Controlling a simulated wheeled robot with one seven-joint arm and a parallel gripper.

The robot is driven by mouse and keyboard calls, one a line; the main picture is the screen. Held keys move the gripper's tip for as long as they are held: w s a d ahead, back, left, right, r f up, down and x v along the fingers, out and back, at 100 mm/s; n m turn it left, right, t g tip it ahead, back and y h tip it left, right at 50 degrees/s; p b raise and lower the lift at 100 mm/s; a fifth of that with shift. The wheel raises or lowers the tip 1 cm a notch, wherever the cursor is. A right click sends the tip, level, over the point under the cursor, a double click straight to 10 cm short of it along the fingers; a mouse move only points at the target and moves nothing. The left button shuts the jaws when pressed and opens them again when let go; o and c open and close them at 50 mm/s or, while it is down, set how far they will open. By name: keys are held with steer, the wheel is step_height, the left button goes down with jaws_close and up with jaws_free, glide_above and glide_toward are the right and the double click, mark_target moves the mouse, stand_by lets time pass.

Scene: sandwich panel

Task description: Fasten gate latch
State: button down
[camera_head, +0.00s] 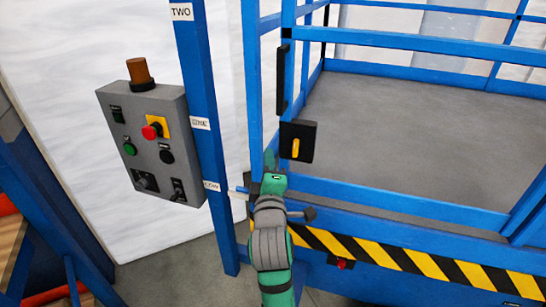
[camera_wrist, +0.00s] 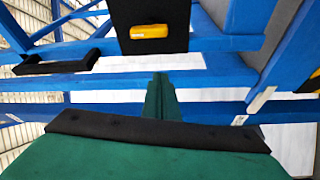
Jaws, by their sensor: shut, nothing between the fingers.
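The gate latch is a black plate (camera_head: 297,141) with a small yellow lever (camera_head: 295,148) on the blue gate post. In the head view the lever stands roughly upright on the plate. In the wrist view the yellow lever (camera_wrist: 149,31) lies across the black plate (camera_wrist: 172,14), at the top of the picture. My gripper (camera_head: 270,156) is just below and left of the plate. In the wrist view my gripper (camera_wrist: 160,78) has its fingers together and empty, pointing toward the latch with a gap between them.
A black gate handle (camera_head: 282,79) runs up the post above the latch. A grey control box (camera_head: 152,140) with a red button stands left, beside a blue post (camera_head: 200,100). Blue rails (camera_head: 400,201) and a striped bumper (camera_head: 400,262) are to the right. The platform floor (camera_head: 400,130) is clear.

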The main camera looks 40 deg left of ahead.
steer(key=v, duration=0.8)
steer(key=shift+d+r, duration=0.25)
steer(key=shift+r, duration=0.05)
steer(key=shift+w, duration=0.15)
steer(key=s+d+f+m+t+h, duration=0.1)
steer(key=s+d+f+m+h, duration=0.3)
steer(key=d+f+m, duration=0.65)
steer(key=s+d+f+m+t+h, duration=0.1)
steer(key=s+d+f+m+h, duration=0.3)
steer(key=d+f, duration=0.7)
steer(key=s+d+f+m+h, duration=0.1)
steer(key=s+d+f+m, duration=0.2)
steer(key=s, duration=0.4)
steer(key=s+d+f+m+g+h, duration=0.1)
steer(key=s+d+f+m, duration=0.2)
steer(key=s, duration=0.4)
steer(key=s+d+f+m+h, duration=0.1)
steer(key=s+d+f+m, duration=0.2)
steer(key=s, duration=0.4)
steer(key=shift+s+d+f+h, duration=0.3)
steer(key=shift+d+f+h, duration=0.1)
steer(key=shift+d+f, duration=0.3)
